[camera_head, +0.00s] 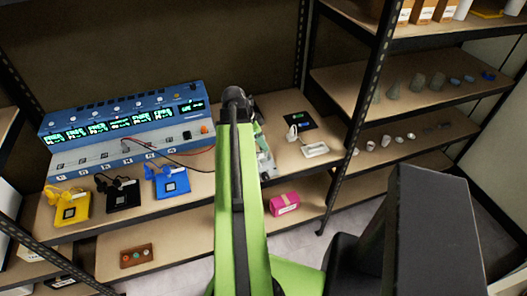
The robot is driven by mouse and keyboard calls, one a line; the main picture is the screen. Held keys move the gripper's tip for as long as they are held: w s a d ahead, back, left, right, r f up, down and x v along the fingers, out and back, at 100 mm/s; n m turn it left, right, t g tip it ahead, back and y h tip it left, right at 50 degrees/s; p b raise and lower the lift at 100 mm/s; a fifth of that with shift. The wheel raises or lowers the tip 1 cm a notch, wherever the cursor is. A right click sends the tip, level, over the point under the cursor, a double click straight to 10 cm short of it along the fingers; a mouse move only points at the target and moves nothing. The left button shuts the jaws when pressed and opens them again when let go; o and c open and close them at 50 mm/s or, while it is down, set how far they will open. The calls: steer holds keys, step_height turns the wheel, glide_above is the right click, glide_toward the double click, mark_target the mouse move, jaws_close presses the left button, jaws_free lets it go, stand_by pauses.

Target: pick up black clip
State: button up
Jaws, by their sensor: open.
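A black clip (117,182) appears to rest on a black block (123,200) on the upper shelf, in front of the blue instrument. It stands between a blue block with a blue clip (167,173) and a yellow block with a yellow clip (67,194). My green arm (237,190) rises through the middle of the view, to the right of the black clip and well apart from it. The fingers of my gripper are hidden behind the arm. Small grey and green parts beside the arm are too unclear to name.
A blue instrument (126,128) with lit displays and cables stands behind the clips. A white tray (315,149) and a dark pad (301,121) lie right of my arm. A pink box (284,203) and a brown block (136,256) sit on the lower shelf. A black post (363,110) stands at right.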

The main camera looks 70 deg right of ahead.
steer(key=shift+b+x, duration=0.3)
steer(key=shift+x, duration=0.7)
steer(key=shift+r, duration=0.1)
steer(key=shift+c, duration=0.3)
jaws_close()
steer(key=shift+r, duration=0.15)
